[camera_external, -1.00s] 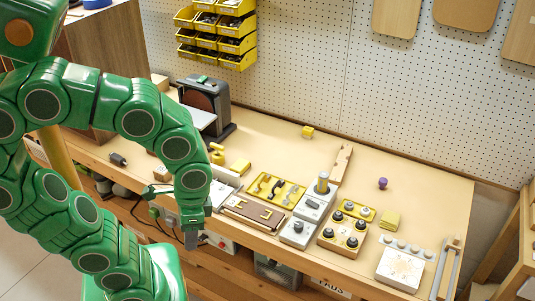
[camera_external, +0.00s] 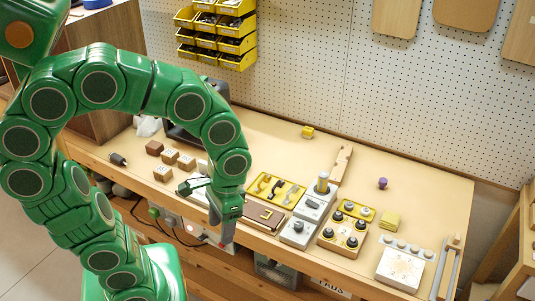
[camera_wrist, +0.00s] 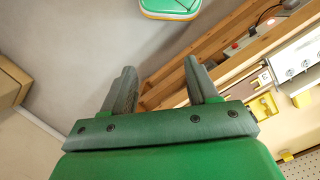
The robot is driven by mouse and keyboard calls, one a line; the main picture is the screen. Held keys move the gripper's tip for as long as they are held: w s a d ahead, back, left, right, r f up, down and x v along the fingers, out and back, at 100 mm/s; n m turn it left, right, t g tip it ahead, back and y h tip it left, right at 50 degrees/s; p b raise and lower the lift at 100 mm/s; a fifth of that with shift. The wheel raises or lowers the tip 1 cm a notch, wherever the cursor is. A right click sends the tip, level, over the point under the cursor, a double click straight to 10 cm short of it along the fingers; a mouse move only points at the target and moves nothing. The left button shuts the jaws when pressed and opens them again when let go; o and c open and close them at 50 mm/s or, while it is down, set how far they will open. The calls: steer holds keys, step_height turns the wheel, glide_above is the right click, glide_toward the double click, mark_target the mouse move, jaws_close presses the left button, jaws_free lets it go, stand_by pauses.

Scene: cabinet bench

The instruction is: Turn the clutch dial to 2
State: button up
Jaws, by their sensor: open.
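My gripper (camera_external: 224,236) hangs at the front edge of the bench, left of the grey control boxes. In the wrist view its two fingers (camera_wrist: 160,82) are apart with nothing between them. A grey box with a dark knob (camera_external: 298,231) stands near the bench front. My gripper is apart from both boxes.
A yellow tray (camera_external: 292,204) and a brown board (camera_external: 266,219) lie between my gripper and the grey boxes. A box with several dark knobs (camera_external: 341,235) stands to their right. Wooden blocks (camera_external: 170,156) lie left. The bench's back right is mostly clear.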

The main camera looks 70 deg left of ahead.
steer(key=w+a+f+n+h, duration=0.1)
steer(key=w+a+f+n, duration=0.15)
steer(key=w, duration=0.65)
steer(key=n+t+h, duration=0.1)
steer(key=n+h, duration=0.2)
steer(key=n, duration=0.8)
glide_toward(299, 224)
steer(key=shift+m, duration=0.25)
steer(key=shift+x, duration=4.35)
steer(key=shift+d, duration=0.1)
steer(key=c, duration=1)
steer(key=shift+c, duration=0.2)
